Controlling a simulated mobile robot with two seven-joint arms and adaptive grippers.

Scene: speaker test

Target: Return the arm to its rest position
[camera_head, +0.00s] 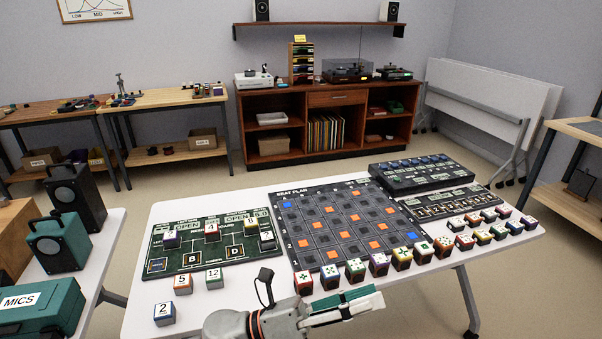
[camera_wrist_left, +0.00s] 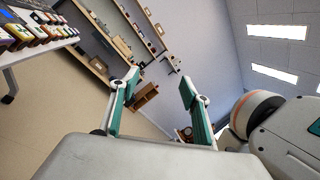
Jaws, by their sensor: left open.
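My left gripper (camera_head: 368,300) is at the bottom of the head view, in front of the white table's near edge, with its fingers pointing right. In the left wrist view the gripper (camera_wrist_left: 160,84) has its two green-padded fingers spread apart, with nothing between them. The wrist camera looks sideways across the room, so its picture is tilted. My right gripper shows in neither view.
The white table (camera_head: 160,300) holds a green board (camera_head: 215,255), a dark grid board (camera_head: 325,220), several numbered cubes and a row of coloured cubes (camera_head: 402,258). A teal case (camera_head: 40,308) and speakers (camera_head: 62,240) stand at left. Floor beyond the table is clear.

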